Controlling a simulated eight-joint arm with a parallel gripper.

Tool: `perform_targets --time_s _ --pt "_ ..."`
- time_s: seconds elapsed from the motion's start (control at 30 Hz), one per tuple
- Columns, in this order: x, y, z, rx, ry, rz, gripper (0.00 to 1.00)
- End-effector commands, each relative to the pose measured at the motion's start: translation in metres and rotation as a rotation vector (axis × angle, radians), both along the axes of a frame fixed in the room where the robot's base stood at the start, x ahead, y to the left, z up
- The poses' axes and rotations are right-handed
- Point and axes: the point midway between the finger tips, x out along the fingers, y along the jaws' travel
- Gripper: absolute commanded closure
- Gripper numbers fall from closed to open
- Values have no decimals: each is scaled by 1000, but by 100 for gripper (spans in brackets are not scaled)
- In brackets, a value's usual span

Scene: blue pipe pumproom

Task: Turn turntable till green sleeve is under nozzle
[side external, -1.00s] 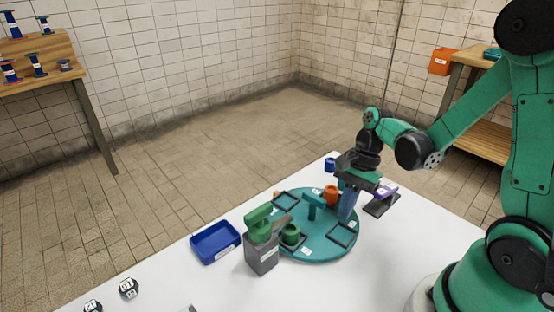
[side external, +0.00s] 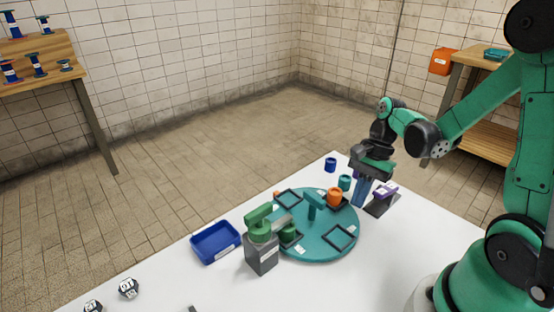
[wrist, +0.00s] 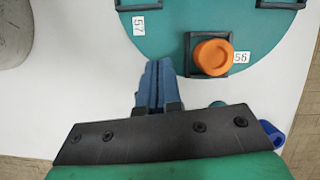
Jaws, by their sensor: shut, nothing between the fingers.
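The teal turntable (side external: 320,247) lies on the white table, with square frames on it and a raised teal handle (side external: 315,202) at its middle. The green sleeve (side external: 289,233) stands in the frame by the dispenser, just below the grey nozzle arm (side external: 283,221). Exact alignment is hard to tell. The orange sleeve (side external: 334,197) stands in the far-right frame; it also shows in the wrist view (wrist: 211,56) beside a "56" label. My gripper (side external: 359,203) is shut and empty, beside the turntable's right rim. In the wrist view its blue fingers (wrist: 152,66) are together near that rim.
A blue tray (side external: 215,243) lies left of the dispenser's grey block (side external: 262,261). A blue sleeve (side external: 330,164) and a teal sleeve (side external: 345,182) stand behind the turntable. A purple piece (side external: 386,190) on a dark stand is close right of my gripper. The front table is mostly clear.

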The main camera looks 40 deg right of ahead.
Motion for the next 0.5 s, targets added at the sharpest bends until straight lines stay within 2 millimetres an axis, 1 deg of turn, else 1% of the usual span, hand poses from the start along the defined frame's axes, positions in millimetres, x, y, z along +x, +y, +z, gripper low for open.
perform_targets --time_s 0.03,0.1,0.3,0.5 --pt "-1 -3 9 0 0 0 100" --pt "-1 -7 21 0 0 0 100" --pt "-1 -20 53 -1 0 0 100" --pt "-1 -29 75 -1 0 1 100"
